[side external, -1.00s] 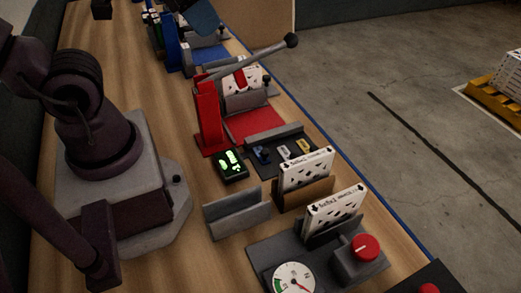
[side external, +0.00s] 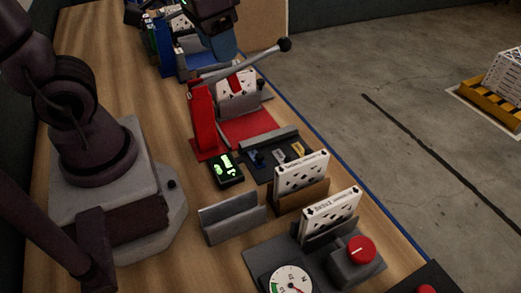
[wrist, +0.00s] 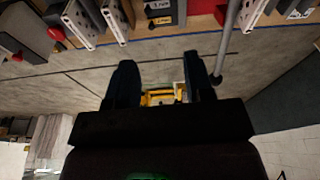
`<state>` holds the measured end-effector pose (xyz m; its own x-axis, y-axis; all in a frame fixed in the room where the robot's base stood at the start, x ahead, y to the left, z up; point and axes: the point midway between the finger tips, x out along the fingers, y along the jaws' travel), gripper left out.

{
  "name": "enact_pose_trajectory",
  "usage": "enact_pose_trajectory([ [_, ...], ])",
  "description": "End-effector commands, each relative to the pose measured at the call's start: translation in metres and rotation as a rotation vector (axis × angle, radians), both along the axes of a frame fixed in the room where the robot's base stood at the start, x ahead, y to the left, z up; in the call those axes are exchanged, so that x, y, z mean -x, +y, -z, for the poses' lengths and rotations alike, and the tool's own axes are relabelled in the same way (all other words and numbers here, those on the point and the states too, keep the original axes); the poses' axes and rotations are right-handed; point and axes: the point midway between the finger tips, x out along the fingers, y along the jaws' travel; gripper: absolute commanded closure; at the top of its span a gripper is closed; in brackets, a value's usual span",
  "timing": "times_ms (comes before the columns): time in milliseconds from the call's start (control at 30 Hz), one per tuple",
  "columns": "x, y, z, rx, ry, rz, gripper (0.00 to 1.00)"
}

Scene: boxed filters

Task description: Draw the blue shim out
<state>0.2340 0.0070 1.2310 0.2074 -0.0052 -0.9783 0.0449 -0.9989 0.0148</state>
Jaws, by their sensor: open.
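The blue shim (side external: 257,158) is a small piece at the left of a dark tray (side external: 262,175), with a pale shim (side external: 279,155) and a yellow shim (side external: 297,149) to its right. I cannot make out the blue shim in the wrist view. My gripper (wrist: 158,72) is open and empty, its two dark fingers apart over the floor beyond the table edge. In the side external view my gripper (side external: 222,42) is high at the top, beyond the red press and well away from the tray. Its fingertips are hard to make out there.
A red press (side external: 205,120) with a long grey lever (side external: 245,64) stands between my gripper and the tray. A black box with a green display (side external: 226,170) is beside the tray. White filters (side external: 302,172) stand upright in holders close by.

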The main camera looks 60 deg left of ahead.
Motion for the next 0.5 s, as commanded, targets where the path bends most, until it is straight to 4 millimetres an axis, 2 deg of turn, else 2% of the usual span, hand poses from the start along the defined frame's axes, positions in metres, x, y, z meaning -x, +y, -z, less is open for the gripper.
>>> enact_pose_trajectory([
  [200,-0.045,0.007,0.049,0.04,0.244,-0.079,0.52],
  [500,-0.092,0.016,0.136,0.087,0.52,-0.215,0.52],
])
